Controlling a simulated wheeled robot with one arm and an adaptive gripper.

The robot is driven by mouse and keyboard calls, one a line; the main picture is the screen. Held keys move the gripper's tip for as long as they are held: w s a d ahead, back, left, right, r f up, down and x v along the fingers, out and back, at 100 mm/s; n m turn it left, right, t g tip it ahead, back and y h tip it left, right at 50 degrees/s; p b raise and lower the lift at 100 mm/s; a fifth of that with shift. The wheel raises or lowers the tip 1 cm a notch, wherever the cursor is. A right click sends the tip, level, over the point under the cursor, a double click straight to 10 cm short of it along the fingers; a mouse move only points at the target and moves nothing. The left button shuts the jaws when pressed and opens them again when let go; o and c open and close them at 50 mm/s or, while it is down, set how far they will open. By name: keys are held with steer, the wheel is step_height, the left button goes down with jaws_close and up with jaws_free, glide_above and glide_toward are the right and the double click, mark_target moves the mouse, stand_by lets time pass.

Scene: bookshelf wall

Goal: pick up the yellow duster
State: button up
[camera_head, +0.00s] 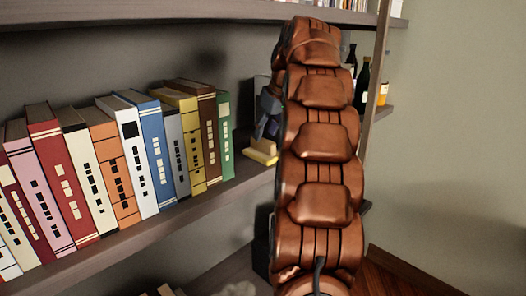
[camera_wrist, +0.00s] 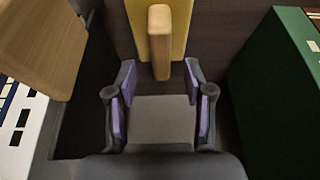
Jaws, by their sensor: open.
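The yellow duster (camera_head: 262,151) lies on the middle shelf, just right of the green book at the end of the row. In the wrist view its yellow pad (camera_wrist: 180,18) is at the top centre, cut off by the frame edge. A light wooden handle (camera_wrist: 160,40) runs along the pad. My gripper (camera_wrist: 158,72) is open. The near end of the handle appears between its fingertips, with a gap on each side; I cannot tell the height difference. In the head view my gripper (camera_head: 268,112) is close above the duster, partly hidden by my arm.
The green book (camera_head: 225,137) ends a row of several upright books to the left. It stands close right of my gripper in the wrist view (camera_wrist: 275,95). A wooden block-like thing (camera_wrist: 45,45) is at upper left there. Bottles (camera_head: 361,88) stand right of my arm.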

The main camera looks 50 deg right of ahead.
mark_target(264, 139)
steer(key=shift+x, duration=1.85)
steer(key=shift+s+f, duration=0.15)
steer(key=shift+f, duration=0.15)
jaws_close()
